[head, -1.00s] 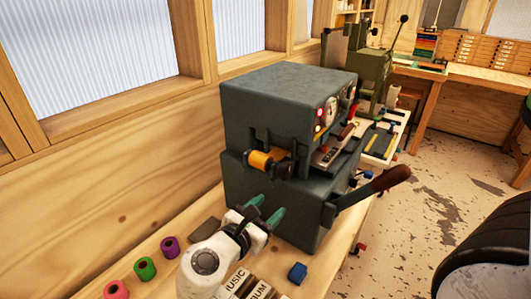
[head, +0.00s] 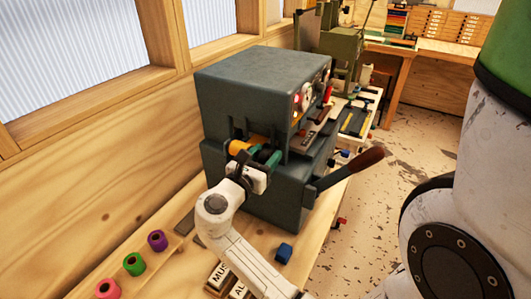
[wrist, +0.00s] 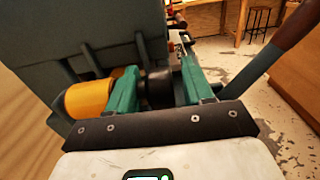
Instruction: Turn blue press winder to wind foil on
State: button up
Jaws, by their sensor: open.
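The dark blue-grey press (head: 262,95) stands on the bench below the windows. An orange foil roll (head: 238,147) sits in the slot on its side; in the wrist view the roll (wrist: 88,99) lies left of my fingers. A dark round winder knob (wrist: 160,88) is at the roll's right end. My gripper (head: 264,155), with green fingers, is raised to the roll's height. In the wrist view its open fingers (wrist: 157,88) stand on either side of the knob. I cannot tell whether they touch it. The knob is mostly hidden by my gripper in the head view.
A lever with a brown grip (head: 364,162) sticks out right of my gripper. Pink (head: 108,289), green (head: 134,264) and purple (head: 157,241) rolls stand on the bench at lower left. A small blue block (head: 284,253) and lettered blocks (head: 218,275) lie near my arm.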

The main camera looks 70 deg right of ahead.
jog(key=shift+d, duration=0.2)
grip_shut()
dwell(0.4)
jog(key=shift+r+p, duration=0.1)
jog(key=shift+p, duration=0.2)
